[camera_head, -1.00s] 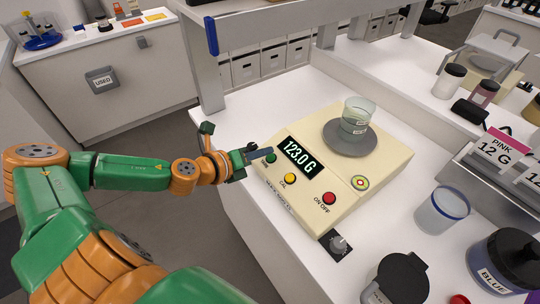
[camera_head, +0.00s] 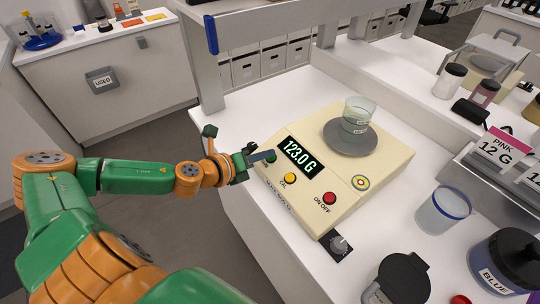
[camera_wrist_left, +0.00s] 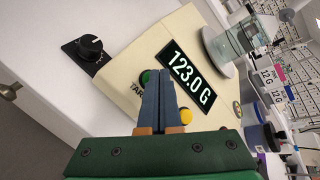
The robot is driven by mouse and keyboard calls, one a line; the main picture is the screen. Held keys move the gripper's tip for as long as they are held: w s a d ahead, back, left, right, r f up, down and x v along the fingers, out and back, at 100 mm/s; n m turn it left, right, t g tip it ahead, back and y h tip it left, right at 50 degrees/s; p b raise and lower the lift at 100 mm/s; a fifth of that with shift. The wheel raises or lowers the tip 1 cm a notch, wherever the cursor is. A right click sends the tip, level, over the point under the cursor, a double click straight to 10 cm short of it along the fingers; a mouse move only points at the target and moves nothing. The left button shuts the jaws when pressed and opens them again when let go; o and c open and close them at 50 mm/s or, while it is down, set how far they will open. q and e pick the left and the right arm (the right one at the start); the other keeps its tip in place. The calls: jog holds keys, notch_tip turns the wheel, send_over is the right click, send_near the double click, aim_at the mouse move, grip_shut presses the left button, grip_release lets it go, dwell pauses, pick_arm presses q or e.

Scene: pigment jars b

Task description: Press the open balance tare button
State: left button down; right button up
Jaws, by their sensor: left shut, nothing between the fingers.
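The open balance (camera_head: 335,195) is a cream box on the white bench, and its display (camera_head: 299,155) reads 123.0 G. A glass beaker (camera_head: 357,112) stands on its round grey pan (camera_head: 350,140). The green tare button (camera_head: 271,159) is at the left of the front panel, partly hidden by my fingers; it also shows in the left wrist view (camera_wrist_left: 147,76), with part of its label covered. My left gripper (camera_head: 270,155) is shut and empty, its fingertips right at the green button. I cannot tell whether they touch it. My right gripper is not in view.
A yellow button (camera_head: 290,179) and a red on/off button (camera_head: 329,198) sit right of the green one. A clear blue-rimmed cup (camera_head: 442,211) and a blue-labelled jar (camera_head: 508,262) stand to the right.

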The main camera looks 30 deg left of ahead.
pick_arm(q)
jog(key=shift+f, duration=0.2)
dwell(0.3)
jog(key=shift+s+a+r+p, duration=0.1)
jog(key=shift+s+r+p, duration=0.15)
jog(key=shift+r+p, duration=0.45)
jog(key=shift+r, duration=0.2)
jog(key=r+p, duration=0.1)
jog(key=r, duration=0.1)
jog(key=s+r+p, duration=0.2)
jog(key=r+p, duration=0.1)
jog(key=shift+a+r, duration=0.3)
jog(key=shift+a, duration=0.1)
jog(key=shift+w, duration=0.1)
